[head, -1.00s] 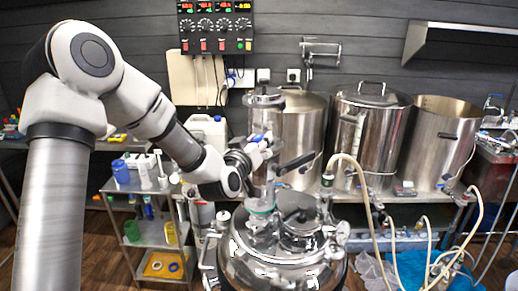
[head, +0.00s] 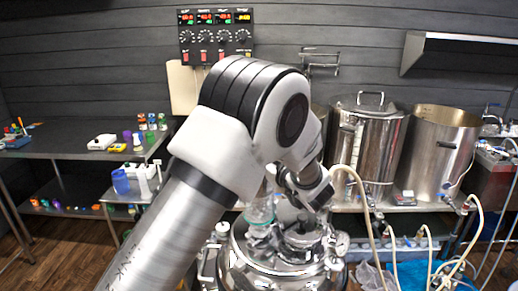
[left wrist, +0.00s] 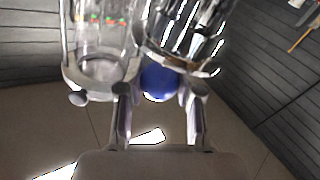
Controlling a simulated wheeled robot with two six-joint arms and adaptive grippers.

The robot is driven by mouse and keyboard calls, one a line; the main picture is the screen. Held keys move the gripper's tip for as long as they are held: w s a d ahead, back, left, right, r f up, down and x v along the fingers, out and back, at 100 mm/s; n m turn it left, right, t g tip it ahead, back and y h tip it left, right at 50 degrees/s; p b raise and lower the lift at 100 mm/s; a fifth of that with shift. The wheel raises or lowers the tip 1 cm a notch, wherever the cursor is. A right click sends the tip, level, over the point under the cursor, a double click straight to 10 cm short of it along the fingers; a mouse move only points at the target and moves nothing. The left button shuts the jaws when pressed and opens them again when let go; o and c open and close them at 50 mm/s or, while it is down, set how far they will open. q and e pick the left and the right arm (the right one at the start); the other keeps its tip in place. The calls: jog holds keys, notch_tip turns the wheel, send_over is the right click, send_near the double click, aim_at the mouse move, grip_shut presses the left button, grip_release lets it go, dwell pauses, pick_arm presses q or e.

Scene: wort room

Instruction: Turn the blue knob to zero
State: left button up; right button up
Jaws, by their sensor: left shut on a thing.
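The blue knob (left wrist: 157,80) shows in the left wrist view as a round blue shape just below a shiny metal part (left wrist: 190,35). My left gripper (left wrist: 158,94) has one finger on each side of the knob and is shut on it. A clear glass cylinder (left wrist: 100,45) stands beside the knob in the left wrist view. The shiny steel vessel (head: 280,262) stands below my arm in the head view. My right gripper is in neither view.
Large steel pots (head: 368,135) stand on the back bench to the right. Pale hoses (head: 364,200) loop at the right. A control panel (head: 215,36) with black knobs and lit displays hangs on the wall. A side table (head: 70,145) holds small items at left.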

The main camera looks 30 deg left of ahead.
pick_arm(q)
jog(key=n+g, duration=0.2)
jog(key=g, duration=0.1)
jog(key=n+g+y, duration=0.1)
jog(key=n+g, duration=0.1)
jog(key=g, duration=0.2)
jog(key=shift+w+n+y, duration=0.1)
jog(key=shift+n+y, duration=0.2)
jog(key=shift+n+g+h, duration=0.35)
jog(key=shift+n+g, duration=0.8)
jog(key=shift+g, duration=0.65)
jog(key=shift+n+g+h, duration=0.35)
jog(key=shift+n+g, duration=0.8)
jog(key=shift+g, duration=0.65)
jog(key=o, duration=1.2)
jog(key=shift+c, duration=0.2)
jog(key=shift+a, duration=0.15)
notch_tip(320, 180, up, 10)
